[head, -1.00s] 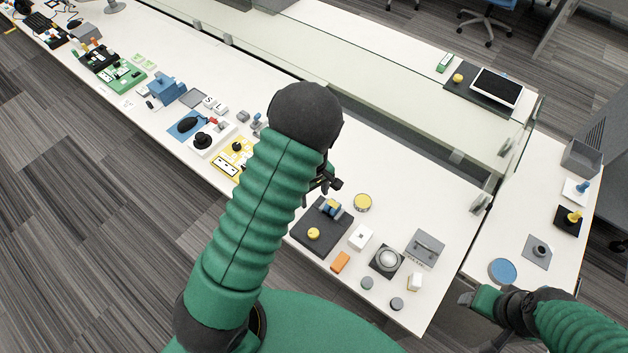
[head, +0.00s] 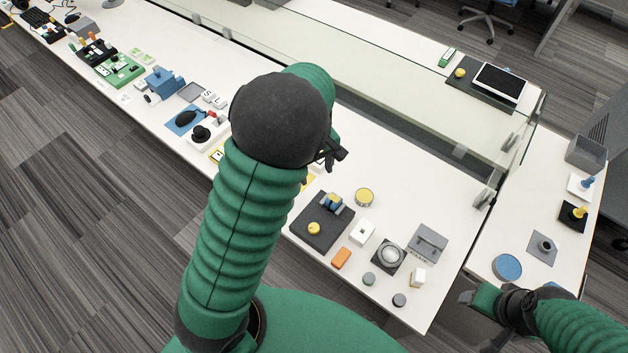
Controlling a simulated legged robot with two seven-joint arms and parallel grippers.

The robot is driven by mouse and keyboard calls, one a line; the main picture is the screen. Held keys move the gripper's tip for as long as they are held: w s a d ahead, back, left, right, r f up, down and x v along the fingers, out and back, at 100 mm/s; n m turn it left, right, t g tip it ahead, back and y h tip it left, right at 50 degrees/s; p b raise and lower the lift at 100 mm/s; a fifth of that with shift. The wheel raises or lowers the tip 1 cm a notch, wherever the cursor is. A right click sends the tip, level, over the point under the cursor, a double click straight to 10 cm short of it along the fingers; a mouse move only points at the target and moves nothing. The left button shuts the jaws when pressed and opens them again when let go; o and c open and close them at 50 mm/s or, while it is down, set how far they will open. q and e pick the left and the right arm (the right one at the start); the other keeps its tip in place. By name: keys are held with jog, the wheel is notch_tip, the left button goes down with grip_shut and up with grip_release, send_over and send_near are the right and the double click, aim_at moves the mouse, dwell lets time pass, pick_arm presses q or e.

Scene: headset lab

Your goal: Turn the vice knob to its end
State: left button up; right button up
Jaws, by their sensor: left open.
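A dark square board (head: 310,243) lies near the front of the white table. On it sit a small blue and grey block-like piece (head: 333,203), which looks like a vice, and a round yellow knob-like piece (head: 313,228). My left gripper (head: 334,156) is open and empty, above the table and up the picture from the board. The big dark joint and green sleeve of my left arm hide part of the table left of it. My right gripper (head: 468,297) is low at the right, apart from the board; its fingers are too unclear to read.
Close to the board are a yellow-topped round tin (head: 364,197), a white switch box (head: 362,232), an orange block (head: 341,258), a dark-based dial (head: 389,255) and a grey box (head: 429,243). A glass-like partition runs behind. The table behind the tin is clear.

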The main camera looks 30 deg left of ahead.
pick_arm(q)
notch_tip(320, 180, down, 17)
jog(key=s+m+b, duration=0.1)
jog(key=m+b, duration=0.2)
jog(key=b, duration=0.1)
send_over(314, 227)
jog(key=f, duration=0.7)
jog(key=shift+s+f+p, duration=0.3)
jog(key=shift+f+p, duration=0.05)
jog(key=shift+p, duration=0.05)
jog(key=f, duration=0.7)
jog(key=shift+w+f+p, duration=0.15)
jog(key=shift+w+p, duration=0.15)
jog(key=shift+p, duration=0.05)
jog(key=shift+f, duration=0.35)
jog(key=shift+s, duration=0.1)
pick_arm(e)
jog(key=x, duration=0.5)
jog(key=shift+s+d+f, duration=0.1)
jog(key=shift+s+f, duration=0.1)
jog(key=shift+s, duration=0.15)
pick_arm(q)
grip_shut()
